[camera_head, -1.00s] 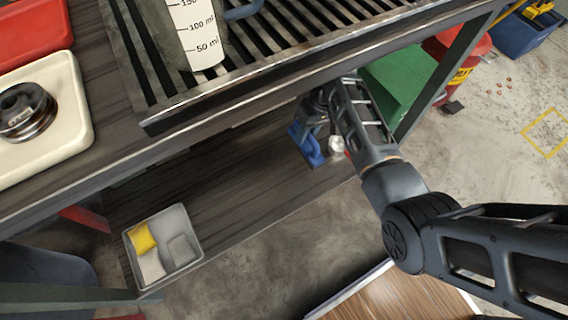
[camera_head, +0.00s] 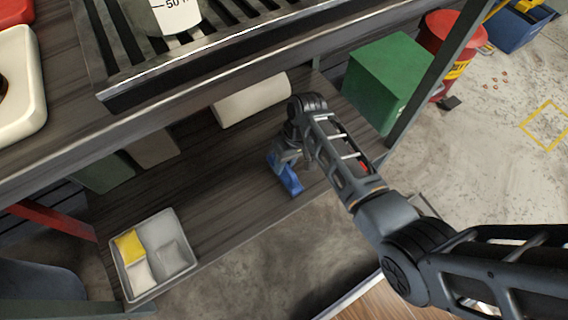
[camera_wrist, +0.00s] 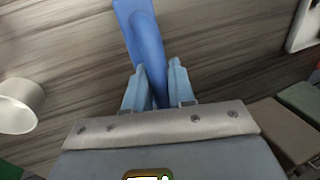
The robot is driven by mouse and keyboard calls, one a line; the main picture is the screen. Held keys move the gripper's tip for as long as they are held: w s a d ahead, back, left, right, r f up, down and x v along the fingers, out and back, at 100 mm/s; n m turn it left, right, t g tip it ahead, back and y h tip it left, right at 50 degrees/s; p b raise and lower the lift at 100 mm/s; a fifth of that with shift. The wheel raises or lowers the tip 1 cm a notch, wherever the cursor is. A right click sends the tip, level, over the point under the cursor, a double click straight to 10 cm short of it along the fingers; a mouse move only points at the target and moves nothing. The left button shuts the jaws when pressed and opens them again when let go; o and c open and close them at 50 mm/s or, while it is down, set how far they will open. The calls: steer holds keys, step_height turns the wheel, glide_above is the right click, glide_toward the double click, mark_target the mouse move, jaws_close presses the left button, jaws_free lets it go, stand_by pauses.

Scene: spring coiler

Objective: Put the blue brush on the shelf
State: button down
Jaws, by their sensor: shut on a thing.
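The blue brush (camera_head: 284,177) is at my gripper, over the dark wooden lower shelf (camera_head: 225,195) beneath the bench top. In the wrist view the brush (camera_wrist: 147,45) reaches away from between my two fingertips. My gripper (camera_wrist: 158,88) is shut on its near end. The wood grain of the shelf (camera_wrist: 220,40) lies close behind the brush. I cannot tell whether the brush touches the shelf. In the head view my gripper is mostly hidden by my wrist and arm.
A grey divided tray (camera_head: 190,262) with a yellow item stands at the shelf's left end. A white cylinder (camera_head: 252,99), also in the wrist view (camera_wrist: 20,106), and a green box (camera_head: 388,80) lie farther back. The bench top (camera_head: 60,165) overhangs the shelf. The shelf middle is clear.

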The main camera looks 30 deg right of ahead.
steer(key=c, duration=1)
jaws_free()
steer(key=shift+o, duration=0.2)
steer(key=p+v, duration=0.5)
steer(key=v, duration=0.7)
